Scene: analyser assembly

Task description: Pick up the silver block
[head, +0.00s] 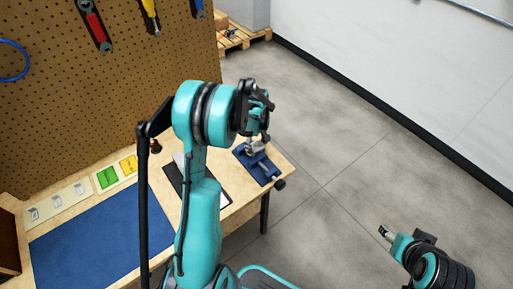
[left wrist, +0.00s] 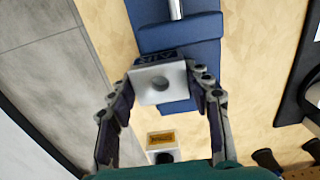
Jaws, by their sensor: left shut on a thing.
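The silver block (left wrist: 160,84), with a round hole in its face, is between the two fingers of my left gripper (left wrist: 160,98) in the left wrist view. The gripper is shut on it. Behind it is a blue vise (left wrist: 180,38) with a silver rod. In the head view, the left gripper (head: 262,132) is over the blue vise (head: 262,172) on the right end of the table, and the block (head: 253,147) shows just below it. I cannot tell whether the block touches the vise. My right gripper (head: 385,232) is at the lower right, away from the table; its opening is unclear.
The wooden table holds a blue mat (head: 100,235), green (head: 107,177) and yellow (head: 129,164) pieces, and a dark panel (head: 212,182) beside my left arm. A pegboard (head: 100,100) with hanging tools stands behind. The floor to the right is clear.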

